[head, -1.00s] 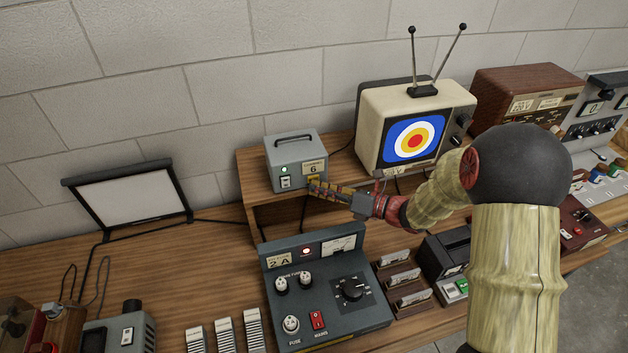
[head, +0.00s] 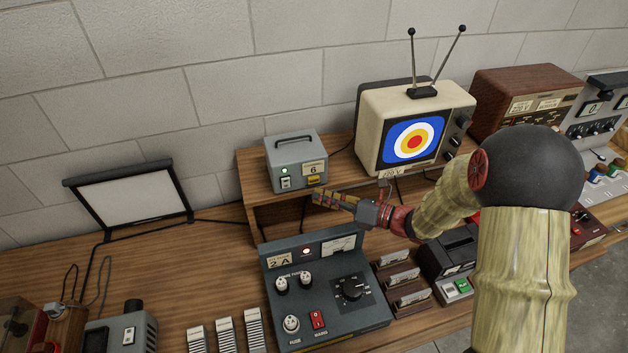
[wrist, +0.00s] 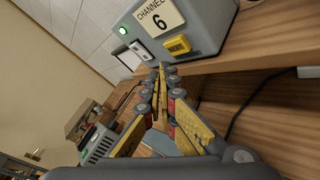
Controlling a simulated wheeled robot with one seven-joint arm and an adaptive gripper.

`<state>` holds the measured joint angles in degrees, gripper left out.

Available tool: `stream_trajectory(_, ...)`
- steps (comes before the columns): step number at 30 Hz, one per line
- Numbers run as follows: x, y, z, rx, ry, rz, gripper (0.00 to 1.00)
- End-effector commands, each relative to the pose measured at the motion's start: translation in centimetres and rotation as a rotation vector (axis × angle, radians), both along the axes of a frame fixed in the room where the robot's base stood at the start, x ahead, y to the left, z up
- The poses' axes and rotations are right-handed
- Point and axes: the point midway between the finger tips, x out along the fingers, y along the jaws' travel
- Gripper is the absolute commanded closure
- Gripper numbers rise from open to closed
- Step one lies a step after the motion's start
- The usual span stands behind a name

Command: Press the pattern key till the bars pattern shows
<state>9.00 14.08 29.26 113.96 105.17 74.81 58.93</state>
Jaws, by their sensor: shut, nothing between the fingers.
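The television (head: 414,139) on the shelf shows a pattern of rings: blue outside, then white and yellow, with a red centre. Left of it is a grey box (head: 296,158) with a handle, a lit green lamp and a "CHANNEL 6" label. A yellow key (head: 313,180) is on its front, below the label; the key also shows in the wrist view (wrist: 177,46). My gripper (head: 316,198) is shut and empty. Its tips are just in front of and below the yellow key, apart from it.
A dark grey power unit (head: 327,292) with a dial and red switch stands below the shelf. Card holders (head: 403,281) stand right of it. A white panel (head: 131,197) leans at the left wall.

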Motion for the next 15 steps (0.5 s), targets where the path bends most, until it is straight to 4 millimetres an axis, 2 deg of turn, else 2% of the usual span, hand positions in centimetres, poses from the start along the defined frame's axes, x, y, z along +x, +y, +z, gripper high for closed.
stream_trajectory(9,-2.8,-0.8,0.1,0.001,0.002,0.0,1.0)
stream_trajectory(15,-3.6,-1.0,0.0,0.0,0.001,0.0,1.0)
